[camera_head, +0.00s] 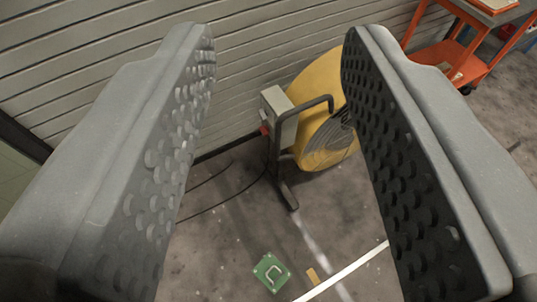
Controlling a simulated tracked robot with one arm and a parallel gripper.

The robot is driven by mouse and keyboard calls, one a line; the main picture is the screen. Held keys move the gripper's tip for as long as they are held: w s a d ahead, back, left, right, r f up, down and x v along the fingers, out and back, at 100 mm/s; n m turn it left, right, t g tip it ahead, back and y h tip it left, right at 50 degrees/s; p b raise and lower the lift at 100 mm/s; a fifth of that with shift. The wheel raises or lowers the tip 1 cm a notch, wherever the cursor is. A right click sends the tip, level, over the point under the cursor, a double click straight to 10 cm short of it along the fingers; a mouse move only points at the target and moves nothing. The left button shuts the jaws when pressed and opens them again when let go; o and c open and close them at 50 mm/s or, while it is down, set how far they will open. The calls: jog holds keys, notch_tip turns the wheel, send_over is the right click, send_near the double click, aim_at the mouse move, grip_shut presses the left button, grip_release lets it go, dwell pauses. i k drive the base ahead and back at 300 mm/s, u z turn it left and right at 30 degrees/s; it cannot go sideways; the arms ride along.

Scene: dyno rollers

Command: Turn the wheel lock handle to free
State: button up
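My gripper (277,48) is wide open, with its two grey fingers and dark dimpled pads on either side of the picture. Nothing is between the pads. A small green plate (264,269) lies low in the picture on the floor, with a pale looped handle (272,274) on it. I cannot tell for sure whether this is the wheel lock handle. The gripper is well apart from it.
A yellow drum fan (318,80) stands on a dark frame by the grey slatted wall (262,35), with a grey box (279,116) beside it. An orange cart (455,55) is at upper right. Cables and a white floor line cross the grey floor.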

aim_at(264, 130)
jog(key=k, duration=1.05)
jog(key=u, duration=0.55)
jog(key=i, duration=1.55)
jog(key=u, duration=0.3)
